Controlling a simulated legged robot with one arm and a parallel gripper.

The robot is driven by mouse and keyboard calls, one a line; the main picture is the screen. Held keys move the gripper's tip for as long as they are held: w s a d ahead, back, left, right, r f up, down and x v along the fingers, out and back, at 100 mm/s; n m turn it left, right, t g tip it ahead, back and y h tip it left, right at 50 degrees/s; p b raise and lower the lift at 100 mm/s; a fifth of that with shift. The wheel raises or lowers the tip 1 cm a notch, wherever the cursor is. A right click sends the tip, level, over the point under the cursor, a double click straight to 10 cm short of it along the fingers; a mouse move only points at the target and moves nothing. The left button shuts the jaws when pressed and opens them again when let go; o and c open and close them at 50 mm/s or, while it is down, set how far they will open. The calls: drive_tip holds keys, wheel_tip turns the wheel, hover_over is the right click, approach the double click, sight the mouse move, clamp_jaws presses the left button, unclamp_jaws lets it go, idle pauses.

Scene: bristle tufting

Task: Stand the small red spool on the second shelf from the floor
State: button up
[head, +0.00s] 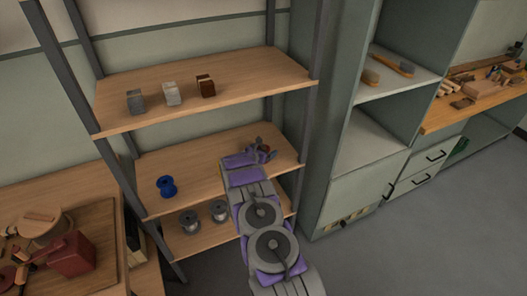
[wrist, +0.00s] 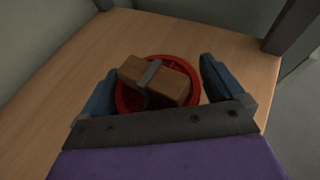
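The small red spool (wrist: 124,98) shows in the wrist view as a red round rim, mostly covered by a wooden block (wrist: 172,82) with a grey band. In the head view only a small bit of red (head: 265,148) shows at my gripper. My gripper (wrist: 158,64) is over the right part of the middle shelf (head: 190,158), the second from the floor. Its two blue fingers stand wide apart, one on each side of the spool, with a narrow gap at the right finger. I cannot tell whether the spool's base touches the shelf.
A blue spool (head: 166,187) stands at the middle shelf's left front. Grey spools (head: 189,221) stand on the bottom shelf. Three small blocks (head: 172,94) stand on the top shelf (head: 240,86). A rack post (wrist: 292,25) is close beyond my gripper on the right.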

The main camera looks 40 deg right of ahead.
drive_tip(key=shift+o, duration=0.3)
drive_tip(key=shift+d, duration=0.2)
drive_tip(key=shift+r, duration=0.1)
drive_tip(key=shift+a+r, duration=0.15)
drive_tip(key=shift+a, duration=0.15)
drive_tip(key=p+v, duration=0.2)
drive_tip(key=v, duration=0.9)
drive_tip(key=shift+s+a, duration=0.15)
drive_tip(key=shift+a, duration=0.15)
